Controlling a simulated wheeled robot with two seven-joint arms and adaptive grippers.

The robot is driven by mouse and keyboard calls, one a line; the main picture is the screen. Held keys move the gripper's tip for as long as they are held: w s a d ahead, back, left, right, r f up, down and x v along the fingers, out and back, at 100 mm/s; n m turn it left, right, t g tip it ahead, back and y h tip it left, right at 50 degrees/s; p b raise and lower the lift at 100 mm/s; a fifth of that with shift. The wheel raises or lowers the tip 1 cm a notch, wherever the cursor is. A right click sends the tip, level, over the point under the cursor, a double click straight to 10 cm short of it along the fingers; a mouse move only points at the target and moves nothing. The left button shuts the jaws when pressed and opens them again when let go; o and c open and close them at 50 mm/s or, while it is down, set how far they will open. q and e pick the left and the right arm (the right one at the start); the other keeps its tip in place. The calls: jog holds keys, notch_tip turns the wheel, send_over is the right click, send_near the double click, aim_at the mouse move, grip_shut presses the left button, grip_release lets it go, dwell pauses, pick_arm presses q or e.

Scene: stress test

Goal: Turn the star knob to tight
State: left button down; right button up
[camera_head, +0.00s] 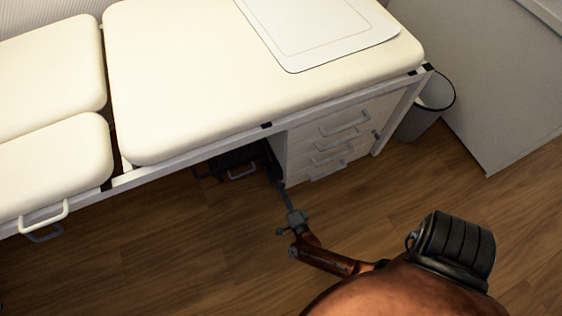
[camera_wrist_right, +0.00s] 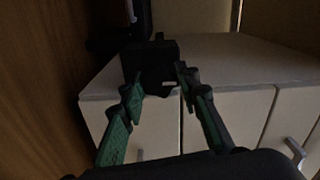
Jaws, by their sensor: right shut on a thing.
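My right arm reaches under the edge of the cream padded couch (camera_head: 250,70), and my right gripper (camera_head: 277,172) is small and dark there. In the right wrist view, the green-padded fingers of my right gripper (camera_wrist_right: 158,88) are either side of a dark, blocky piece, the star knob (camera_wrist_right: 150,60), and are shut on it. The picture is dim, so the knob's lobes and turn angle cannot be told. In the head view the knob cannot be told from the dark parts under the couch. My left gripper is in neither view.
A white drawer cabinet (camera_head: 305,150) stands under the couch, just right of my gripper; its top and fronts show in the right wrist view (camera_wrist_right: 230,65). A waste bin (camera_head: 425,108) stands farther right. Wooden floor (camera_head: 180,260) in front is clear.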

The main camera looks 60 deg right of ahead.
jog(key=shift+f, duration=0.1)
dwell(0.3)
jog(key=o, duration=1.1)
